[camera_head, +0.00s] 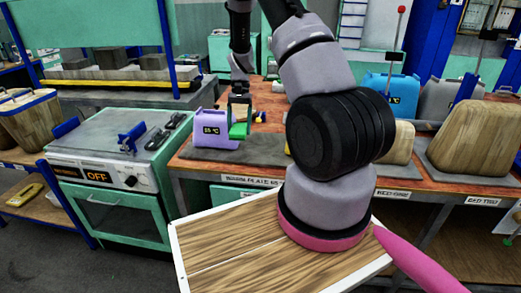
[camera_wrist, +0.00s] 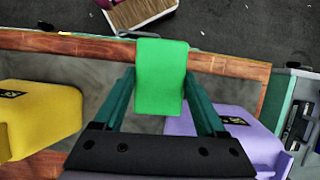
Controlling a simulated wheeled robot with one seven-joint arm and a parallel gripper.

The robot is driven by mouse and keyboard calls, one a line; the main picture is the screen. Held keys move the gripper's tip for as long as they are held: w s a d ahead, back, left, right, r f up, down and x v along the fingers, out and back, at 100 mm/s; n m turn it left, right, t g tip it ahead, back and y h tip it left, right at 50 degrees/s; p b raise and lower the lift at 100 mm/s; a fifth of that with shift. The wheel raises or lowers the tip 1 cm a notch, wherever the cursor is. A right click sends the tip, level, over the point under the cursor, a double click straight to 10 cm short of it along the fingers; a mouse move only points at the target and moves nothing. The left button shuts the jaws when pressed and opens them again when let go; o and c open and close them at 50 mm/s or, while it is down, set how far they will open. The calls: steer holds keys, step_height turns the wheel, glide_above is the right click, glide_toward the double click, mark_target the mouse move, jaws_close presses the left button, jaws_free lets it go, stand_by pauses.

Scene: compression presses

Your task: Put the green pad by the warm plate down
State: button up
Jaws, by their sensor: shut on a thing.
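The green pad (camera_wrist: 162,70) is between the fingertips of my gripper (camera_wrist: 160,88), which is shut on it; the pad also shows in the head view (camera_head: 239,131). In the head view my gripper (camera_head: 240,108) points down over the bench, just right of a purple container (camera_head: 214,130) marked 55 °C. A grey mat (camera_head: 262,151) lies there above the "WARM PLATE" label (camera_head: 250,180). In the wrist view the mat (camera_wrist: 95,75) lies below the pad, with the purple container (camera_wrist: 255,135) to the right. I cannot tell whether the pad touches the mat.
A yellow container (camera_wrist: 40,115) stands left of my gripper in the wrist view. A blue container (camera_head: 388,95) and tan blocks (camera_head: 468,138) stand farther right on the bench. A green oven cabinet (camera_head: 115,175) reading OFF stands left. My arm hides the bench middle.

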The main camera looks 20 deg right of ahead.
steer(key=shift+w+d+f+m+t+y, duration=0.15)
steer(key=shift+d+m+t+y, duration=0.2)
steer(key=shift+m, duration=0.65)
steer(key=w+d+m+t+y, duration=0.1)
steer(key=d+m+t+y, duration=0.2)
steer(key=m, duration=0.5)
steer(key=m+t+h, duration=0.2)
steer(key=m+t, duration=0.1)
steer(key=m, duration=0.5)
glide_above(260, 149)
steer(key=d, duration=0.1)
steer(key=f, duration=1.1)
steer(key=shift+s+d, duration=0.2)
steer(key=shift+s, duration=0.1)
steer(key=shift+f, duration=0.1)
steer(key=o, duration=1.4)
